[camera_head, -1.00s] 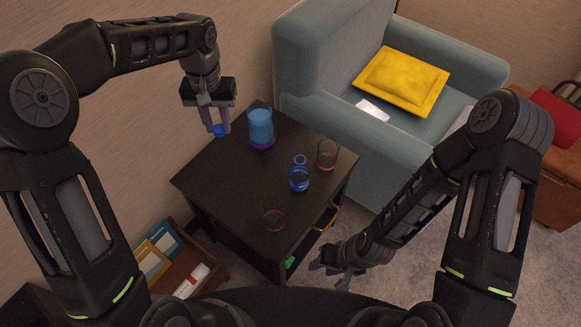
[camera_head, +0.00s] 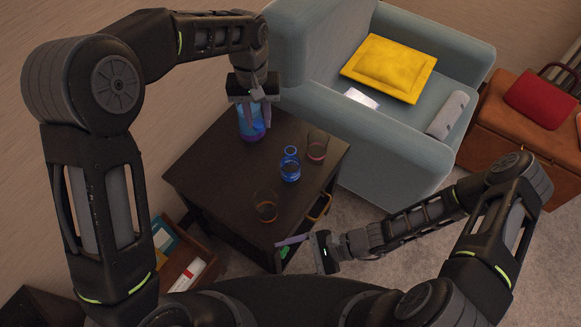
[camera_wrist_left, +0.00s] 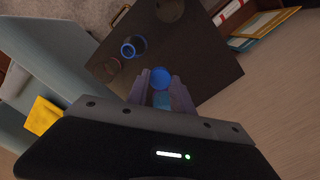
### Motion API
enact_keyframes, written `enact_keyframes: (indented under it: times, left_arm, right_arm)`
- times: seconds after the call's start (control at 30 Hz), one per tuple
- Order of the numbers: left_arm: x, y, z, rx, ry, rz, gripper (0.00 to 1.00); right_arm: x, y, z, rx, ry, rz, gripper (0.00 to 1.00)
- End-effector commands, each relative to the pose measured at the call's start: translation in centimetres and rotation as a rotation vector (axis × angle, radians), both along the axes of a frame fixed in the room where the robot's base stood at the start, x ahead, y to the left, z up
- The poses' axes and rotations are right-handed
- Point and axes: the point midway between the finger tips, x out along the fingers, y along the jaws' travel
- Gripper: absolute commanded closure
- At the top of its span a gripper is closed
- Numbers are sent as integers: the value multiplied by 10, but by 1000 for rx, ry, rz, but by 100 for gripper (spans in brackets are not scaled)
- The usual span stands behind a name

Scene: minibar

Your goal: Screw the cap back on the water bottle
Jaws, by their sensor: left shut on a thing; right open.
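The open blue water bottle (camera_head: 290,168) stands upright on the dark table. In the left wrist view its round mouth (camera_wrist_left: 132,47) is uncovered. My left gripper (camera_head: 257,120) is shut on the blue cap (camera_wrist_left: 160,78), which shows between its fingertips in the wrist view (camera_wrist_left: 160,86). My right gripper (camera_head: 300,250) is open and low, in front of the table's near edge, apart from the bottle.
One glass (camera_head: 317,148) stands right of the bottle, another (camera_head: 265,207) nearer me on the table (camera_head: 215,165). A blue-grey sofa (camera_head: 390,150) with a yellow cushion (camera_head: 390,68) stands right. A gold drawer handle (camera_head: 320,207) is on the table's side. Books lie lower left.

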Motion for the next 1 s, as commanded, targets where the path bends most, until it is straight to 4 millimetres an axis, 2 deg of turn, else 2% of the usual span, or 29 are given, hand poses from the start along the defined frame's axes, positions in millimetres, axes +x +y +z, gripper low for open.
enact_keyframes:
  times: [0.03,0.1,0.2,0.33,0.4,0.53,1.0]
  left_arm:
    - [-1,-18,-1,5,-1,-8,100]
    - [-2,-36,-3,8,-4,-5,100]
    - [-3,-54,-5,13,-8,-1,100]
    - [-5,-69,-7,17,-13,1,100]
    - [-5,-73,-7,18,-15,2,100]
    - [-6,-77,-8,19,-16,2,100]
    - [-6,-77,-8,19,-16,2,100]
  right_arm:
    - [30,3,9,110,51,-166,21]
    - [73,-4,22,241,87,-370,21]
    - [123,-27,31,373,95,-602,21]
    - [162,-61,36,475,84,-809,21]
    - [174,-75,36,503,77,-877,21]
    - [184,-87,37,528,68,-935,21]
    - [187,-84,37,529,68,-935,21]
